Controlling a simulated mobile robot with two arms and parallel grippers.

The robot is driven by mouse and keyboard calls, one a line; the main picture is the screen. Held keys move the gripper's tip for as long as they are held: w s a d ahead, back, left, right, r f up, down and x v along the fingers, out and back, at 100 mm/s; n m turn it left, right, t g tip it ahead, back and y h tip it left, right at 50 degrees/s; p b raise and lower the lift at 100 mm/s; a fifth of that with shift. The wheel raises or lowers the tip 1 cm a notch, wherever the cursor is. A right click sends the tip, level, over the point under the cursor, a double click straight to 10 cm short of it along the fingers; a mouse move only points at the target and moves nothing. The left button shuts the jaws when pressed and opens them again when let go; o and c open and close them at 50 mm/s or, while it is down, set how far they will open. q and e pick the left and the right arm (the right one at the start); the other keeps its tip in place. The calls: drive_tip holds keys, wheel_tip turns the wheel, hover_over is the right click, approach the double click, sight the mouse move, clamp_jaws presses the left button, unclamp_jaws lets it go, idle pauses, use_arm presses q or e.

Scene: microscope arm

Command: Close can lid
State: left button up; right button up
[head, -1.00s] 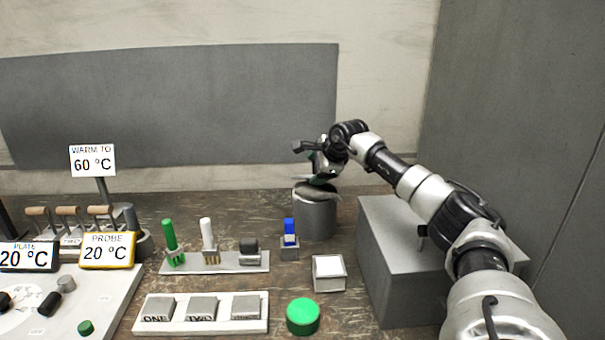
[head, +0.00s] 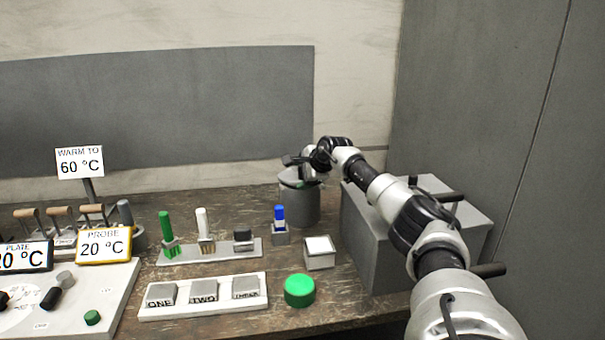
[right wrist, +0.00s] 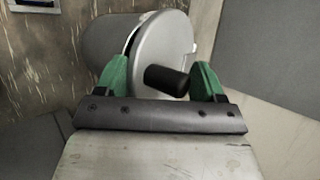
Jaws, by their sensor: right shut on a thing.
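The grey metal can (head: 301,208) stands at the back of the bench; its side also shows in the right wrist view (right wrist: 105,42). Its round grey lid (right wrist: 155,45) lies over the mouth in the right wrist view, with a thin dark gap along its left edge. A dark cylindrical knob (right wrist: 166,81) sticks out from the lid. My right gripper (head: 303,182) is at the can top, its green fingers (right wrist: 160,82) on either side of the knob, shut on the lid. In the head view the gripper partly hides the lid. My left gripper is out of view.
A grey box (head: 385,245) stands right of the can under my right arm. In front are a blue-topped piece (head: 280,225), a white-topped block (head: 319,252), a green button (head: 299,290) and a tray of labelled blocks (head: 203,297). A grey wall closes the right side.

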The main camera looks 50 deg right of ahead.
drive_tip(key=shift+f, duration=0.15)
drive_tip(key=o, duration=0.9)
drive_tip(key=shift+c, duration=0.2)
drive_tip(key=shift+r, duration=0.2)
drive_tip(key=b+v, duration=0.2)
drive_tip(key=v, duration=0.8)
drive_tip(key=shift+s, duration=0.2)
drive_tip(key=shift+a, duration=0.1)
